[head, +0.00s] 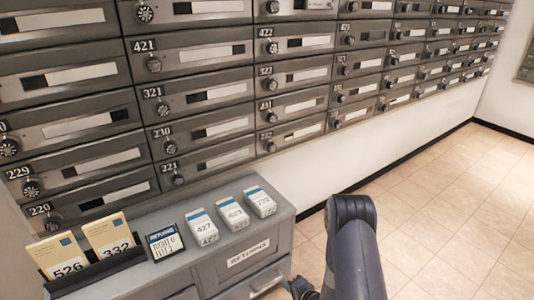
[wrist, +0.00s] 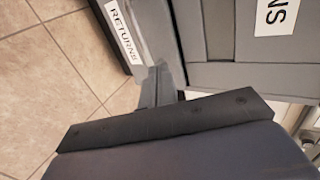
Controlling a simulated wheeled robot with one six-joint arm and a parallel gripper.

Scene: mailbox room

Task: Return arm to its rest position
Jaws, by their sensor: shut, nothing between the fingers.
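My arm (head: 354,245) rises from the bottom of the head view, right of the grey cabinet and over the tiled floor. My gripper (wrist: 158,72) shows in the wrist view as narrow grey fingers beyond a dark bar. The fingers are together and hold nothing. They appear in front of the grey cabinet's side, with floor to the left; I cannot tell the exact gap.
Numbered mailboxes (head: 200,90) line the wall. A RETURNS label (wrist: 122,30) shows nearby. Tiled floor (head: 450,220) is clear at right.

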